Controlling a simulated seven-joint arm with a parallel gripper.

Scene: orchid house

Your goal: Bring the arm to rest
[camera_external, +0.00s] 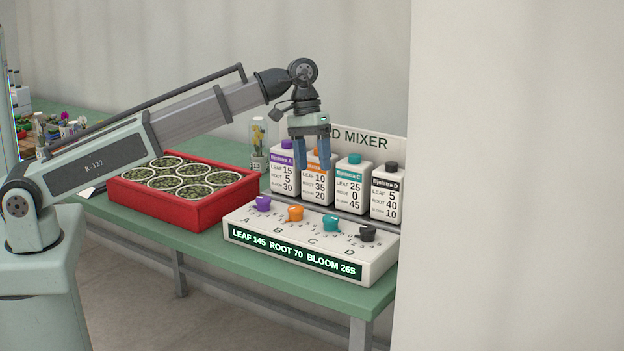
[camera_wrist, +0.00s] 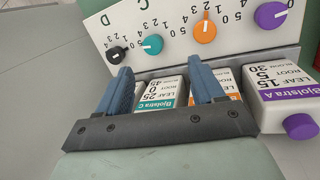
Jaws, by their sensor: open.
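My arm reaches across from the left, and my gripper (camera_external: 312,168) hangs pointing down in front of the bottles at the mixer. Its two blue fingers are apart with nothing between them; they also show in the wrist view (camera_wrist: 163,88). The white mixer panel (camera_external: 300,262) carries purple (camera_external: 263,203), orange (camera_external: 295,213), teal (camera_external: 330,223) and black (camera_external: 367,233) knobs. Its display reads LEAF 145, ROOT 70, BLOOM 265. In the external view the fingers partly cover the bottles with purple (camera_external: 284,175) and orange (camera_external: 319,185) labels.
Bottles with teal (camera_external: 352,187) and black (camera_external: 386,195) labels stand to the right in the row. A red crate (camera_external: 205,215) of several round pots sits on the green bench (camera_external: 215,250), left of the panel.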

